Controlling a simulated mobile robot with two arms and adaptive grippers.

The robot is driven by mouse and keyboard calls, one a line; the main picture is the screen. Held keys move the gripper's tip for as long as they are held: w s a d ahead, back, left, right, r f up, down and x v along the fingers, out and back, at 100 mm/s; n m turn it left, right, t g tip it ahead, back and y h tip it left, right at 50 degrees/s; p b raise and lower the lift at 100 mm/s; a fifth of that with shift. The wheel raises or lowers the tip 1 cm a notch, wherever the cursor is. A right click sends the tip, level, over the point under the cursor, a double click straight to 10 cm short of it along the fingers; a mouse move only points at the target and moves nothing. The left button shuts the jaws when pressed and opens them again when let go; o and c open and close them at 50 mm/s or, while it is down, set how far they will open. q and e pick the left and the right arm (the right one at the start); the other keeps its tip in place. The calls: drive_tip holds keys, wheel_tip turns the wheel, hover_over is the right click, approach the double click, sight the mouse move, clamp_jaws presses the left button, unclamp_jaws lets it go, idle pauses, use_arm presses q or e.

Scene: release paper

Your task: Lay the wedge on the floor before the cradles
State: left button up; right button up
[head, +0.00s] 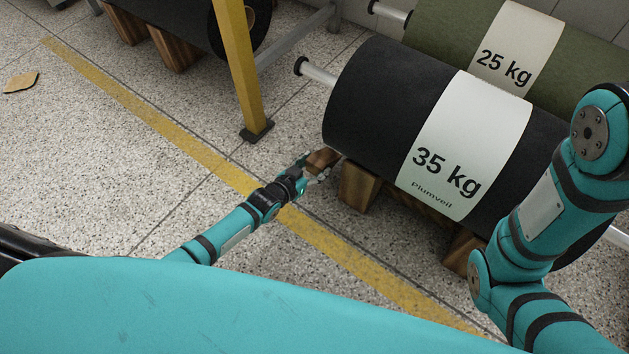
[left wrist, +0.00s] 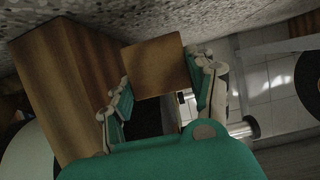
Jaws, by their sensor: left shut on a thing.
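The wedge, a small brown wooden block, is in my left gripper (head: 318,169), close to the floor beside the near left cradle. In the left wrist view the wedge (left wrist: 158,66) sits between the two fingers (left wrist: 165,95), which are shut on it. The wooden cradle (head: 358,187) stands under the black roll (head: 378,105) labelled 35 kg; in the left wrist view the cradle (left wrist: 75,85) is left of the wedge. Another cradle (head: 462,250) shows partly below the roll. My right arm shows at the right, but its gripper is out of view.
A green roll (head: 588,75) labelled 25 kg lies behind the black one. A yellow post (head: 238,65) stands left of the rolls. A yellow floor line (head: 150,118) crosses the speckled floor. A brown scrap (head: 20,82) lies far left.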

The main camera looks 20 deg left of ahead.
sight(315, 174)
use_arm(q)
wheel_tip(315, 174, down, 2)
drive_tip(key=shift+b, duration=0.55)
wheel_tip(315, 174, down, 4)
drive_tip(key=b, duration=0.3)
drive_tip(key=shift+r, duration=0.2)
drive_tip(key=shift+w+f+b, duration=0.1)
drive_tip(key=shift+w+b, duration=0.05)
drive_tip(key=shift+b, duration=0.4)
drive_tip(key=shift+r, duration=0.25)
drive_tip(key=shift+f, duration=0.25)
drive_tip(key=o, duration=1.2)
